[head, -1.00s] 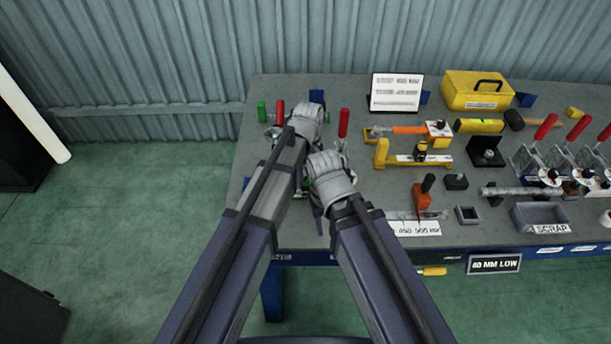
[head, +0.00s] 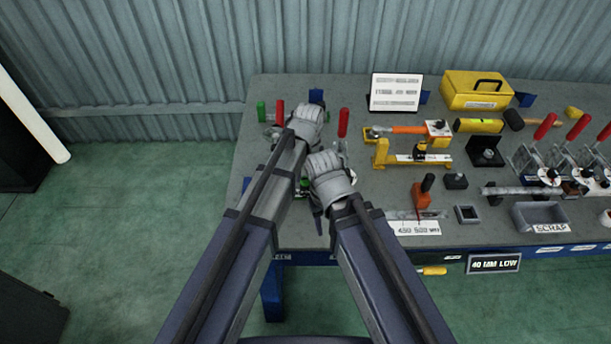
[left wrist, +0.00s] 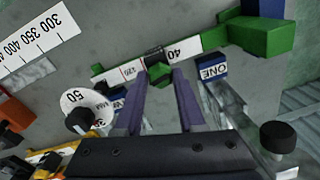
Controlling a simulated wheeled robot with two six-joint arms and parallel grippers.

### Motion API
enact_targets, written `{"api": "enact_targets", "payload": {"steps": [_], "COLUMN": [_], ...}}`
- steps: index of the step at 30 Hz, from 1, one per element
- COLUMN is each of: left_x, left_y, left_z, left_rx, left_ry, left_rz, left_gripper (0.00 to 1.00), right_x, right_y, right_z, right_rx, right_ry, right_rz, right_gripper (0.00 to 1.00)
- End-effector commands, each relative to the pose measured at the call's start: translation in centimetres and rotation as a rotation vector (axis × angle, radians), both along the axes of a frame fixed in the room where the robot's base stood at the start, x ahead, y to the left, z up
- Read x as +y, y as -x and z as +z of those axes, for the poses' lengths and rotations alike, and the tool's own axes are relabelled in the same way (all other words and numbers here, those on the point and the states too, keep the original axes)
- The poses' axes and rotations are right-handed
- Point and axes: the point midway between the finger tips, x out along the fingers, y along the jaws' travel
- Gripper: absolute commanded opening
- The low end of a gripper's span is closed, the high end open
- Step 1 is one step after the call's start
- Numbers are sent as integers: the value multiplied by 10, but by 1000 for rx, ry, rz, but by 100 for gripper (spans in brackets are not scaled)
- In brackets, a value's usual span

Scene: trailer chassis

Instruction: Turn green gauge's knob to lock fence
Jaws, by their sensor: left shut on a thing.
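The green gauge (left wrist: 215,38) shows in the left wrist view as a green bar with a white scale and a green block at one end. My left gripper (left wrist: 158,80) has its two fingers closed around a small green piece on the gauge, which looks like its knob (left wrist: 160,71). A dark piece, perhaps the fence, sits just beyond the fingertips. In the head view the left hand (head: 306,122) hides its fingertips, and only bits of green (head: 304,184) show between the arms.
Red-handled clamps (head: 343,122) stand close to both hands. A yellow gauge (head: 382,153), an orange tool (head: 422,195) and a scrap tray (head: 520,212) lie to the right. A white dial (left wrist: 82,104) is near the left fingers.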

Motion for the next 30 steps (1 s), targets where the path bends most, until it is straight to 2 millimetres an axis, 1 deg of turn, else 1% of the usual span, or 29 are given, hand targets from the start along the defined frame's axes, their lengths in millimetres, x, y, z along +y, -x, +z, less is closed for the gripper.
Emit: {"api": "enact_targets", "payload": {"steps": [6,12,29,30], "left_x": [0,0,0,0], "left_y": [1,1,1,1], "left_z": [0,0,0,0], "left_rx": [1,1,0,0], "left_ry": [0,0,0,0], "left_rz": [-117,-179,-206,-206], "left_gripper": [0,0,0,40], "right_x": [0,0,0,0], "right_y": [0,0,0,0], "right_z": [0,0,0,0], "right_rx": [0,0,0,0], "right_ry": [0,0,0,0], "right_rz": [0,0,0,0], "right_gripper": [50,50,50,50]}}
